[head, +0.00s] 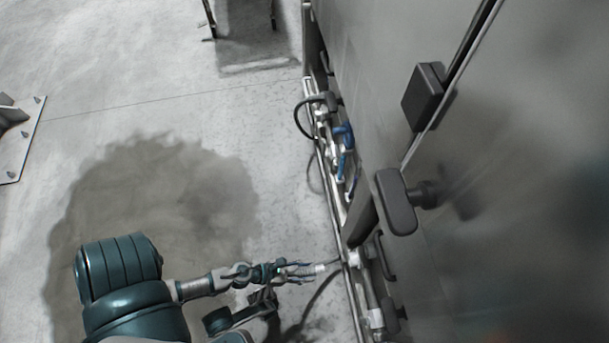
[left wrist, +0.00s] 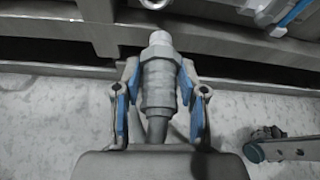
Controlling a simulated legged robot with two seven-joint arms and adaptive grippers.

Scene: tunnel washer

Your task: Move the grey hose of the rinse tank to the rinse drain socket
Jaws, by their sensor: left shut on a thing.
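My left gripper (head: 300,269) reaches in from the left, close to the machine's lower edge. I cannot tell which is the rinse drain socket. My right gripper is not identifiable.
The grey machine wall (head: 480,230) with black handles (head: 396,202) rises on the right. A blue fitting (head: 345,136) and a black hose loop (head: 303,118) are farther along its base. The floor on the left has a damp patch (head: 160,195) and is mostly clear.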

